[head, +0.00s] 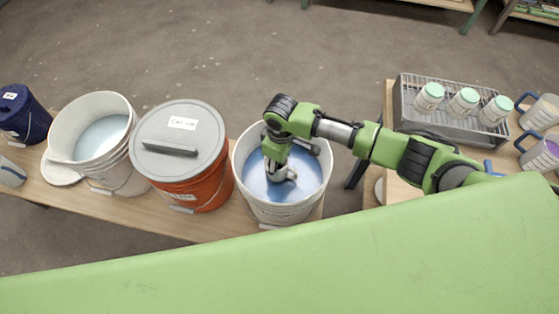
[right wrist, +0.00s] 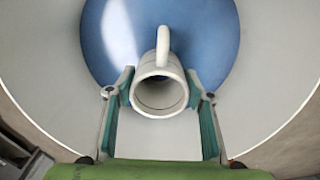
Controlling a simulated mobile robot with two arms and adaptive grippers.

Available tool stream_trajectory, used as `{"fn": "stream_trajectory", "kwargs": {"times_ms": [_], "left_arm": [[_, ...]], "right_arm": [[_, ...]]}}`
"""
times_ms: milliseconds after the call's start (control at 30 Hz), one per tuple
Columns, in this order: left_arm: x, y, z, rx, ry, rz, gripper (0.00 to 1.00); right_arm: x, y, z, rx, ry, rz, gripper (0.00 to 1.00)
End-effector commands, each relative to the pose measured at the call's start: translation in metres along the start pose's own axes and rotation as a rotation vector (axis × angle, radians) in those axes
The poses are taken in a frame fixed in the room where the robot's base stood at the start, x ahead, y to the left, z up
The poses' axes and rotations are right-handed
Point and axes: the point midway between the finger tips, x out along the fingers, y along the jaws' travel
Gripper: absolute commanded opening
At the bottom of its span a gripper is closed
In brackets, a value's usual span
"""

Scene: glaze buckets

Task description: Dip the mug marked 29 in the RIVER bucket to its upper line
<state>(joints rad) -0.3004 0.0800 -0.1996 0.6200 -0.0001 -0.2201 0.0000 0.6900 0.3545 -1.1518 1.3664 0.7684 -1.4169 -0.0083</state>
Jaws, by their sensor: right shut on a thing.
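A pale mug (right wrist: 158,94) shows in the right wrist view with its open rim facing the camera and its handle at the top. My right gripper (right wrist: 160,91) is shut on it, one finger on each side. In the head view my right gripper (head: 281,176) is down inside an open white bucket (head: 281,212) of blue glaze (head: 309,176). The blue glaze lies behind the mug; I cannot tell how deep the mug sits in it. The mug's number and lines are not visible, and the bucket's label is too small to read. My left gripper is not in view.
A lidded orange bucket (head: 205,193) stands close left of the open one, then a white bucket (head: 62,133) of pale glaze and a dark blue bucket (head: 36,124). On the right are a wire rack (head: 404,97) with several capped jars and mugs with blue handles (head: 541,112).

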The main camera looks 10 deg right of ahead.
Motion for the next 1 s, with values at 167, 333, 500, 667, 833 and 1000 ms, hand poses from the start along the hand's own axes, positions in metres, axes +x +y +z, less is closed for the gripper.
{"fn": "stream_trajectory", "kwargs": {"times_ms": [167,333,500,667,833,1000], "left_arm": [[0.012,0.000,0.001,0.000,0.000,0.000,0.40],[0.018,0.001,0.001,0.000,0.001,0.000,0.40],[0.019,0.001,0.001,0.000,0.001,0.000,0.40],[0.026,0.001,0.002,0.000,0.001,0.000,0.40],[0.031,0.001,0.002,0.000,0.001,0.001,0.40],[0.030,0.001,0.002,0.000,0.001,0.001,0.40]], "right_arm": [[0.019,0.000,0.000,0.001,0.001,0.000,0.14],[0.030,0.000,0.000,0.002,0.001,0.001,0.14],[0.033,0.000,0.000,0.001,0.002,0.001,0.14],[0.043,0.000,0.000,0.000,0.002,0.000,0.14],[0.053,0.000,0.000,0.001,0.002,0.000,0.14],[0.053,0.000,0.000,0.001,0.002,0.001,0.14]]}}
